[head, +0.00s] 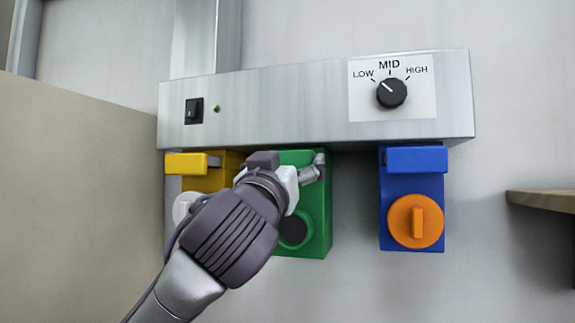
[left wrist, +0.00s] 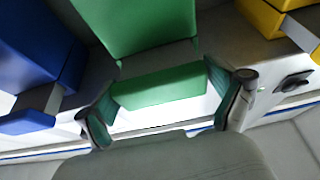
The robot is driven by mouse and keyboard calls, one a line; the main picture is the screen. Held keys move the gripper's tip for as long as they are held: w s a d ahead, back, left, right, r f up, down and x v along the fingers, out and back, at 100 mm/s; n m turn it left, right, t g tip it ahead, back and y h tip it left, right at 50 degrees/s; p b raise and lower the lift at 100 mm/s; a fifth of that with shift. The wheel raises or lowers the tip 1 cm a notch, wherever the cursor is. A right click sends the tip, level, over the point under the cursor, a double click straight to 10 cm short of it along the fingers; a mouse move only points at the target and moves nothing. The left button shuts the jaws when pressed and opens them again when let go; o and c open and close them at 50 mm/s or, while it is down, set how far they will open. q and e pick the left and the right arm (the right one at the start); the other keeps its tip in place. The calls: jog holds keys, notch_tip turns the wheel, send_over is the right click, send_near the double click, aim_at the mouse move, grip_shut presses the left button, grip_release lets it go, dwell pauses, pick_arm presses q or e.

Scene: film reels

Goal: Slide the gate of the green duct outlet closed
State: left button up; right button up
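The green duct outlet (head: 317,215) hangs under the metal panel, between the yellow and blue outlets. Its round dark opening (head: 294,230) shows uncovered beside my arm. My left gripper (head: 300,178) is at the outlet's upper part and hides its gate in the head view. In the left wrist view the green gate front (left wrist: 160,87) sits between the two fingers of my left gripper (left wrist: 165,95), with a finger against each end. A grey slide strip shows between this front and the green body (left wrist: 140,25). My right gripper is not in view.
The yellow outlet (head: 205,182) with a white knob (head: 184,207) is close on the left, partly behind my arm. The blue outlet (head: 390,195) with an orange knob (head: 416,221) is on the right. The panel (head: 270,105) overhangs all three. A shelf (head: 545,201) juts in at right.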

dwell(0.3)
pick_arm(q)
jog(key=v, duration=1.2)
